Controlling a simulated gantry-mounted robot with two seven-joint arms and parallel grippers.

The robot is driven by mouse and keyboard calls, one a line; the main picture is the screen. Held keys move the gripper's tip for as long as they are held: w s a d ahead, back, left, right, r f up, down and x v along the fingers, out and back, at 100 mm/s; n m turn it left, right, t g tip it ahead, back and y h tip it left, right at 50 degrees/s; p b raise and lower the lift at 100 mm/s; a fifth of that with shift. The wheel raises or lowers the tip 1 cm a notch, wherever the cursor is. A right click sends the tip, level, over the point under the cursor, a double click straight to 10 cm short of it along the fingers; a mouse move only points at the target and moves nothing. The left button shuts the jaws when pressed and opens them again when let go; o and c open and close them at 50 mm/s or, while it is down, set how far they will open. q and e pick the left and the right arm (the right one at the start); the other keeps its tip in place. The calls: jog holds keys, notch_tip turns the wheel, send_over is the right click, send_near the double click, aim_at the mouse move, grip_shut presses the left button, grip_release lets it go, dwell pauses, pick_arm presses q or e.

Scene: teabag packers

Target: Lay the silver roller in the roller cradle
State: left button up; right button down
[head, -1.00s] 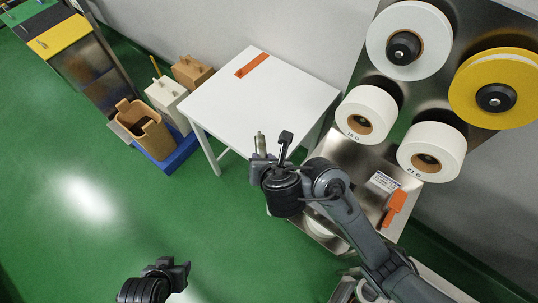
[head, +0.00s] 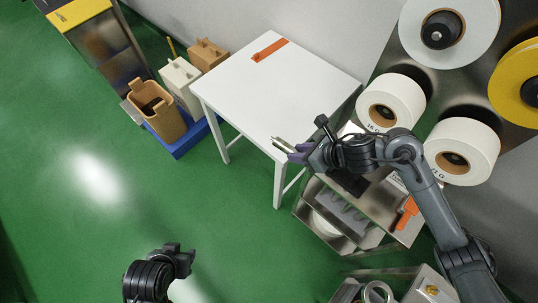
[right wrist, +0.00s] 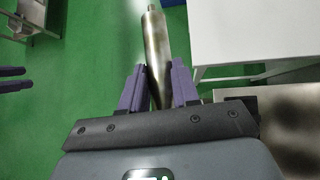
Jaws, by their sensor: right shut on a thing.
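The silver roller (right wrist: 155,45) is a smooth metal cylinder with a thin end pin. My right gripper (right wrist: 157,75) is shut on it, with purple fingers on both sides, and the roller points away from the wrist. In the head view only a short piece of the roller (head: 283,144) shows beyond my right gripper (head: 299,152), near the white table's front edge. A grey notched piece (head: 343,208) in the metal stand below my right arm may be the roller cradle; I cannot be sure. My left gripper (head: 182,258) is low in the head view, its jaw opening unclear.
The white table (head: 270,90) has an orange strip (head: 270,50) on top. Large tape reels (head: 462,150) hang on a metal panel at the right. An orange-handled tool (head: 408,212) is on the stand. Bins (head: 158,108) stand at the left. The green floor is open.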

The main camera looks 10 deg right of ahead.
jog(key=d+f+b, duration=0.4)
jog(key=d, duration=0.6)
jog(key=d+f+t+h+b, duration=0.1)
jog(key=d+f+b, duration=0.2)
jog(key=d, duration=0.8)
jog(key=shift+w+f+m+b, duration=0.3)
jog(key=shift+w+f+b, duration=0.05)
jog(key=shift+f, duration=0.6)
notch_tip(320, 180, down, 10)
jog(key=b, duration=1)
jog(key=shift+r, duration=0.25)
